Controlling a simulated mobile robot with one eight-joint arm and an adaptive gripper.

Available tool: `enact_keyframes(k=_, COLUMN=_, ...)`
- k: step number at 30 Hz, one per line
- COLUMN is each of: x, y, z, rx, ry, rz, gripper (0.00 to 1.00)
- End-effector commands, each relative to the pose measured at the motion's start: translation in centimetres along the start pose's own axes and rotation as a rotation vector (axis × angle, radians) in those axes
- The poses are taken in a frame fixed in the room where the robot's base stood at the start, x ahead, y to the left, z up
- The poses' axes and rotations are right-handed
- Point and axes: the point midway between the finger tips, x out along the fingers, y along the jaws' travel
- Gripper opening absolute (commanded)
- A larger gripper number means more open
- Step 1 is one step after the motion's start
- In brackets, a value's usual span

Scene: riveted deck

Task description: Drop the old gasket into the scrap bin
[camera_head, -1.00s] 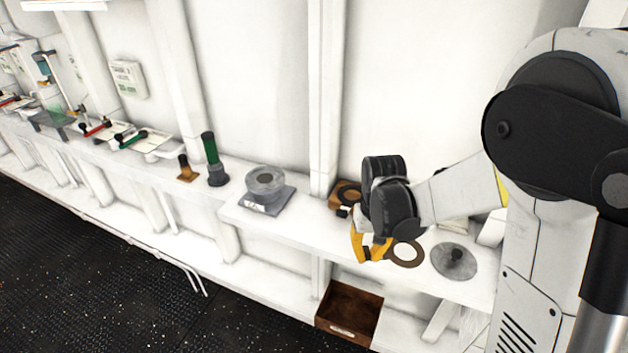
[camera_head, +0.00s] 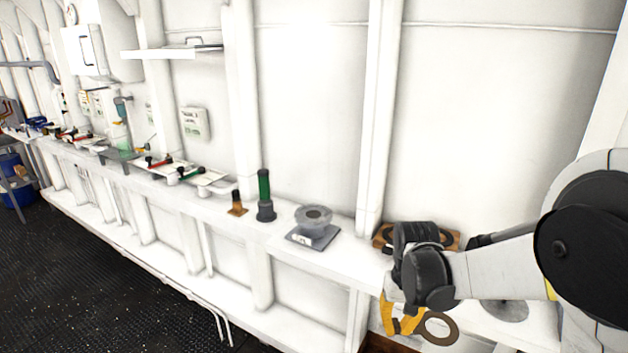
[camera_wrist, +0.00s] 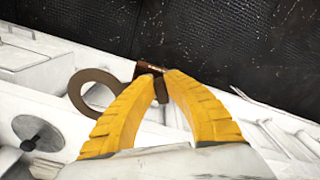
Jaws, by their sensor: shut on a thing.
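The old gasket is a flat brown ring (camera_head: 455,330), whole and empty in the middle. My gripper (camera_head: 400,328) has yellow fingers shut on one side of it, and the ring sticks out to the right of them. The wrist view shows the gasket (camera_wrist: 76,88) to the left of the fingertips (camera_wrist: 158,76). The scrap bin is a brown box (camera_head: 378,344) low at the bottom edge of the head view, mostly cut off and partly hidden. A brown piece behind the fingertips in the wrist view looks like part of it. The gasket is held above; its exact alignment with the bin is unclear.
A white bench runs along the wall. A grey disc (camera_head: 508,311) lies to the right. The dark floor (camera_head: 90,270) is open.

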Motion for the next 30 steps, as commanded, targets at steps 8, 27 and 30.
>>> enact_keyframes(k=8, x=5.7, y=0.0, z=-1.9, rx=0.000, ry=0.000, rz=0.000, gripper=0.00)
enact_keyframes(k=27, x=6.5, y=0.0, z=-2.6, rx=0.000, ry=0.000, rz=0.000, gripper=0.00)
enact_keyframes(k=30, x=6.5, y=0.0, z=-2.6, rx=0.000, ry=0.000, rz=0.000, gripper=0.00)
